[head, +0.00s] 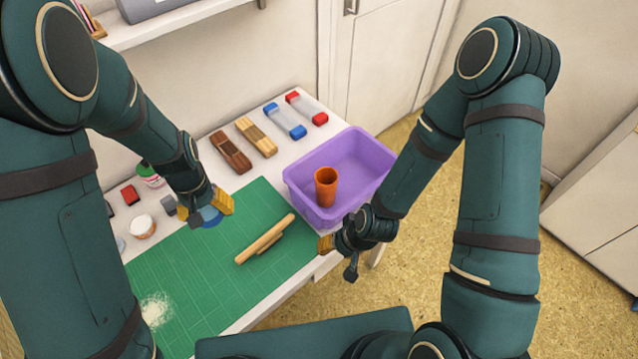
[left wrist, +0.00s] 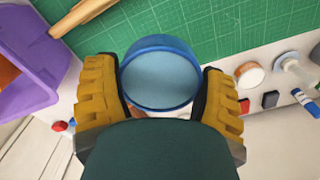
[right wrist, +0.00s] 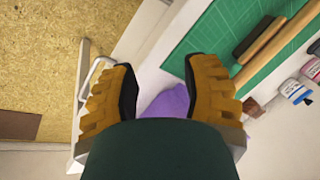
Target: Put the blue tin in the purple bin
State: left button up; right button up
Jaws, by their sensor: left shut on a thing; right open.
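The blue tin (left wrist: 160,78) is round with a blue rim and a paler blue face. My left gripper (left wrist: 163,88) is shut on it, one yellow finger on each side. My right gripper (right wrist: 157,92) is open and empty, near the table's front edge and in front of the bin.
A wooden roller or handle (head: 264,239) lies on the green mat (head: 190,295) between tin and bin. Wooden blocks (head: 231,152) and clear cases with blue (head: 285,121) and red ends line the back. A white jar (head: 142,227) and small items stand at left.

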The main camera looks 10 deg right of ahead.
aim_at(355, 178)
jog(key=i+l, duration=0.1)
jog(key=l, duration=0.25)
jog(key=i+l, duration=0.15)
jog(key=l, duration=0.25)
jog(key=i+l, duration=0.1)
jog(key=l, duration=0.25)
jog(key=i+l+z, duration=0.1)
jog(key=l, duration=0.25)
